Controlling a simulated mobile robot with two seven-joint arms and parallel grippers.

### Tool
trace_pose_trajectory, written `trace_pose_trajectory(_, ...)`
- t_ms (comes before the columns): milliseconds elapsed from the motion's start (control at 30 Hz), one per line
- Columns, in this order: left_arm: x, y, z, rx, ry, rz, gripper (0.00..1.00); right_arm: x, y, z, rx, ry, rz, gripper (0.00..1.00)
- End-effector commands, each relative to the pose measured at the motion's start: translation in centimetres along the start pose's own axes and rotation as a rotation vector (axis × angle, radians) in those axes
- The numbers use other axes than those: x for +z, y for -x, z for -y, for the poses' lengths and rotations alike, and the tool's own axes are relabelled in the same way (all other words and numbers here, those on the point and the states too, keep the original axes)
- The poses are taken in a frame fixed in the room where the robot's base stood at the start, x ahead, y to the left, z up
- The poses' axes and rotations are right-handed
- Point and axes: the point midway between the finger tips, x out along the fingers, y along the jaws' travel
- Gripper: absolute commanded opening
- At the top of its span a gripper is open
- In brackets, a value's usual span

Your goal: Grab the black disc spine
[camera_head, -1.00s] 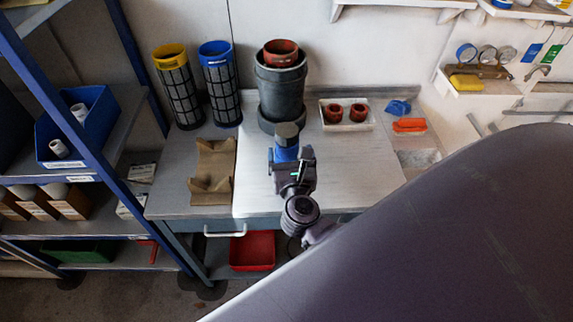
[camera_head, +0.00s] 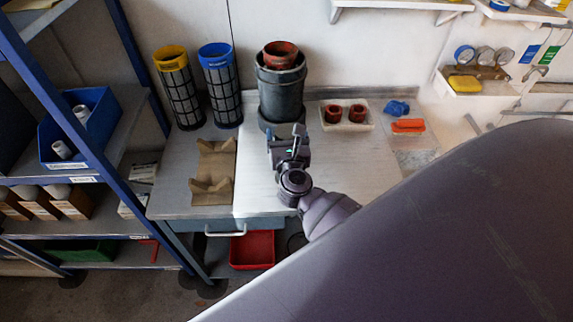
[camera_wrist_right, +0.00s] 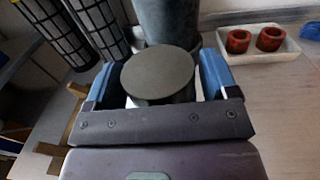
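In the right wrist view, a dark grey-black disc (camera_wrist_right: 158,73) lies flat-topped between the two blue fingers of my right gripper (camera_wrist_right: 160,60). A narrower dark part shows just below its right edge. The fingers are apart on either side of the disc, with gaps visible, so the gripper looks open around it. In the head view my right gripper (camera_head: 288,140) is over the worktable, directly in front of the large dark cylinder. My left gripper is not in view.
The dark cylinder (camera_head: 282,92) with a red-brown ring on top stands close behind the disc. Yellow-topped (camera_head: 178,90) and blue-topped (camera_head: 220,88) mesh cylinders stand left, near a brown cradle (camera_head: 212,172). A white tray (camera_head: 346,127) with two red-brown rings lies right.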

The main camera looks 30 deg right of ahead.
Motion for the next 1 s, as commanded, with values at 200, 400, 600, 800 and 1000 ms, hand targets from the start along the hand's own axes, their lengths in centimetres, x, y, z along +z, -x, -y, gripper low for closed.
trace_pose_trajectory(200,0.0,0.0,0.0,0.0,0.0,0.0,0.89,0.0,0.0,0.0,0.0,0.0,0.0,0.45)
trace_pose_trajectory(400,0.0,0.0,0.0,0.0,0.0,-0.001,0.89,0.0,0.0,0.0,0.0,0.0,0.0,0.16)
trace_pose_trajectory(600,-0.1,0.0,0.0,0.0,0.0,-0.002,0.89,0.1,0.0,0.0,0.0,0.0,0.002,0.16)
trace_pose_trajectory(800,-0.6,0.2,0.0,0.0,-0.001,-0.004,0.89,1.4,0.0,0.0,-0.001,-0.002,0.003,0.16)
trace_pose_trajectory(1000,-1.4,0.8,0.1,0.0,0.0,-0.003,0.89,5.3,0.0,0.0,0.0,-0.005,0.005,0.16)
